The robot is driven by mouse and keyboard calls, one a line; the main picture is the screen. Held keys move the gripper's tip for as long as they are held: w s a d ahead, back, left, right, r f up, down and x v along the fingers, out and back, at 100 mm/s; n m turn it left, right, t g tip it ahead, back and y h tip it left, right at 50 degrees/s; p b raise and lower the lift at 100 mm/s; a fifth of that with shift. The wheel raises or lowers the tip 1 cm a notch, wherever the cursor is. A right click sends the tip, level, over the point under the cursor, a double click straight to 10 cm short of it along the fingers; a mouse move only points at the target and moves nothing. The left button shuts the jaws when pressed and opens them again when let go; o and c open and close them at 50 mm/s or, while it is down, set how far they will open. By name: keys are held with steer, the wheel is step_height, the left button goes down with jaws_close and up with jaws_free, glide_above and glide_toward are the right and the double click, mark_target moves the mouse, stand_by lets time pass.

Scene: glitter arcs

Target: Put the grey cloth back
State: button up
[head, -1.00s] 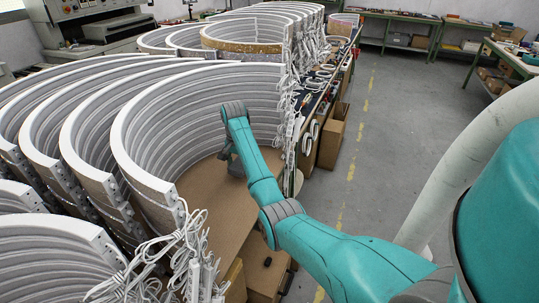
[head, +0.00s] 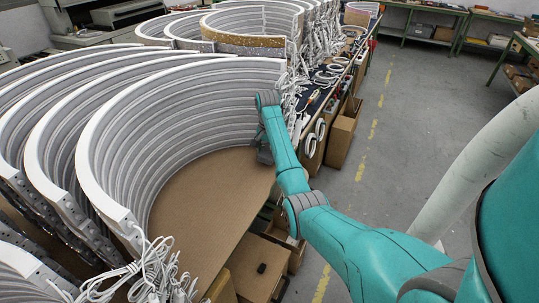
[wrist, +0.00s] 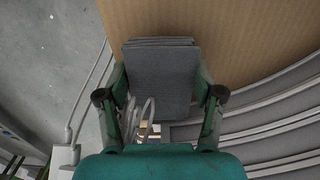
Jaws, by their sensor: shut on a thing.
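The grey cloth (wrist: 160,75) is a folded dark grey block in the wrist view. It sits between the two fingers of my gripper (wrist: 160,92), which is shut on it. Beyond it shows the brown board surface (wrist: 230,25). In the head view my gripper (head: 263,150) is at the right edge of the brown board (head: 200,190), beside the end of the white arcs. The cloth cannot be made out in the head view; my arm hides that spot. I cannot tell the gap between cloth and board.
Nested white arcs (head: 105,130) curve around the board on the left and behind. White cables (head: 150,275) hang at their near ends. A narrow bench (head: 330,75) with coiled cables runs along the right, with cardboard boxes (head: 341,135) below. The grey floor (head: 430,120) at right is clear.

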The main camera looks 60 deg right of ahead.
steer(key=shift+d+f, duration=0.1)
steer(key=shift+f, duration=0.95)
steer(key=shift+f, duration=0.15)
steer(key=o, duration=1.1)
